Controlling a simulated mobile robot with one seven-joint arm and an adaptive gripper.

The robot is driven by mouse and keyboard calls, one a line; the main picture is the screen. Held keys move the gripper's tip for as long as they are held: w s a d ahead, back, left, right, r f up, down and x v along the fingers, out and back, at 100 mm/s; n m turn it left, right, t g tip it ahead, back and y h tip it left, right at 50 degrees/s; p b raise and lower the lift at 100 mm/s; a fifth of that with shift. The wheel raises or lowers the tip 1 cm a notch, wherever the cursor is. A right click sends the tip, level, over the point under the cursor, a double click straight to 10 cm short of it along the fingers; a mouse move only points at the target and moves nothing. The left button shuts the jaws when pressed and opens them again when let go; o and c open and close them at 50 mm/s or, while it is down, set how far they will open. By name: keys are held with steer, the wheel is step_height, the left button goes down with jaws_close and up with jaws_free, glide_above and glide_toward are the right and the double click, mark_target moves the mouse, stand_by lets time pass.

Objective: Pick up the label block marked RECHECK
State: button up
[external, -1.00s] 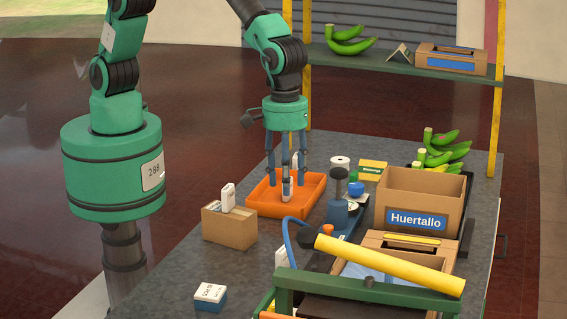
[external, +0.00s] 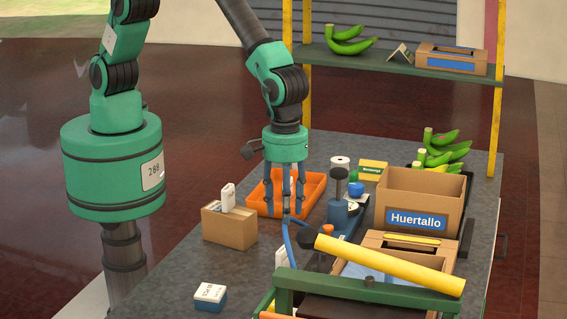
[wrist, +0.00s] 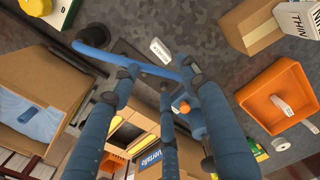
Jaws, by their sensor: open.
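My gripper (external: 286,212) is open and empty, fingers pointing down, in front of the orange tray; its blue fingers also fill the middle of the wrist view (wrist: 162,82). A small white block (wrist: 160,50) lies on the table beyond the fingertips, beside a blue hose. It shows in the external view (external: 281,257), partly behind the hose. Another white block (wrist: 283,105) lies in the orange tray (wrist: 250,100). A white-topped blue block (external: 210,292) sits at the table's front left. White blocks (external: 227,197) stand in a small cardboard box; one reads THIN (wrist: 297,22). I cannot read RECHECK on any.
The small cardboard box (external: 229,228) stands left of my gripper. The blue hose (external: 289,232) and a blue stand (external: 338,212) are close by. A yellow roller (external: 390,265) and the Huertallo box (external: 420,200) are to the right.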

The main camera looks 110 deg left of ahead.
glide_above(285, 252)
steer(key=shift+f, duration=3.1)
steer(key=shift+f, duration=0.1)
steer(key=shift+f+b, duration=0.4)
steer(key=shift+f, duration=2.1)
steer(key=shift+c, duration=0.6)
jaws_close()
